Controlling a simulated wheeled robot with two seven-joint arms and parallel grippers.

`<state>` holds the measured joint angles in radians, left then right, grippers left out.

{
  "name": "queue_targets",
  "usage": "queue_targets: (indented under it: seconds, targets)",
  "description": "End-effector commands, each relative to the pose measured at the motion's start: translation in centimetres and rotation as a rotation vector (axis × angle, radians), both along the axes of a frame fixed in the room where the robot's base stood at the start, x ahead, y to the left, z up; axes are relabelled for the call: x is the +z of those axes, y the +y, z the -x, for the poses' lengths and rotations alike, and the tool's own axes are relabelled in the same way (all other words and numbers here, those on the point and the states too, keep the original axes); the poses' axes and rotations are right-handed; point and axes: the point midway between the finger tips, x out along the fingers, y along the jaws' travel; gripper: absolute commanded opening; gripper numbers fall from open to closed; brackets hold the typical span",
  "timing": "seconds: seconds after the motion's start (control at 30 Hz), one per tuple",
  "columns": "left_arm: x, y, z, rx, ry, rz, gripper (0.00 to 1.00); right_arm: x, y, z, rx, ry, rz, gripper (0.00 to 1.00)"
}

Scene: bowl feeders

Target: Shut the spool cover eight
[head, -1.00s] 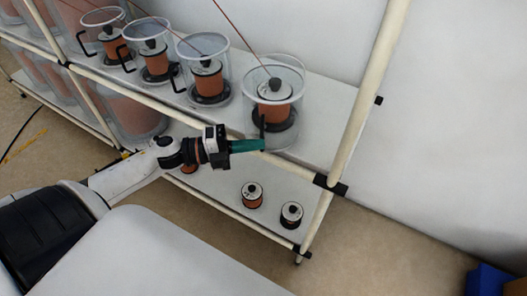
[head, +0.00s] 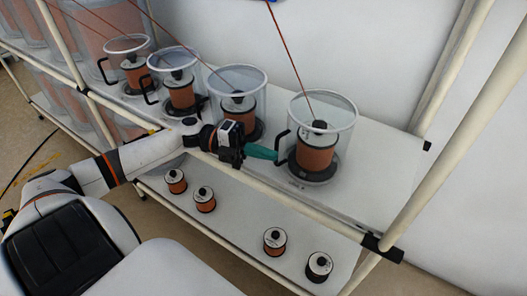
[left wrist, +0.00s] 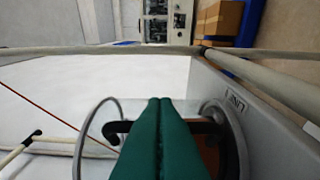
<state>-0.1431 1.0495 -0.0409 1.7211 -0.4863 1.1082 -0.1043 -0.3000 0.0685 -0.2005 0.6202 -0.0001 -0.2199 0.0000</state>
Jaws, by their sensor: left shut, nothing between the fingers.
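A clear cylindrical cover (head: 345,125) stands at the right end of the upper shelf around a copper-coloured spool (head: 316,158). Its black handle (head: 283,147) is on the cover's left side. I cannot read a number on it. My left gripper (head: 274,154) has green fingers, shut and empty, beside this handle; I cannot tell if they touch. In the left wrist view the green fingers (left wrist: 160,140) are together and hide the middle of a black bar (left wrist: 116,128), with clear curved rims on both sides. My right gripper is not in view.
More clear covers with spools stand to the left, such as the neighbouring one (head: 237,82). Red lines rise from the spools. A front rail (head: 300,212) and a slanted post (head: 455,140) frame the shelf. Small spools (head: 275,240) stand on the lower shelf.

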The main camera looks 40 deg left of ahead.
Motion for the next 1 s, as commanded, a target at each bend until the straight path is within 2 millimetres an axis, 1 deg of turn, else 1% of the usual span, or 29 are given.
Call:
queue_targets:
  seconds: [0.27, 0.77, 0.87, 1.0]
  targets:
    - [0.0, 0.2, -0.4, 0.013, -0.001, -0.002, 0.0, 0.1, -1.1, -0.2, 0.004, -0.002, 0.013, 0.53]
    - [0.2, 0.5, -0.5, 0.019, -0.006, -0.001, 0.0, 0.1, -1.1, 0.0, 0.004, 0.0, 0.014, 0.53]
    - [0.1, 1.3, -0.2, 0.021, -0.003, -0.002, 0.0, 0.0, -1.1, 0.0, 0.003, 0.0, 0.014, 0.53]
    - [-0.1, 3.6, 0.8, 0.015, 0.0, -0.006, 0.0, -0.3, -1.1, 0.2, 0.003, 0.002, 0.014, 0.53]
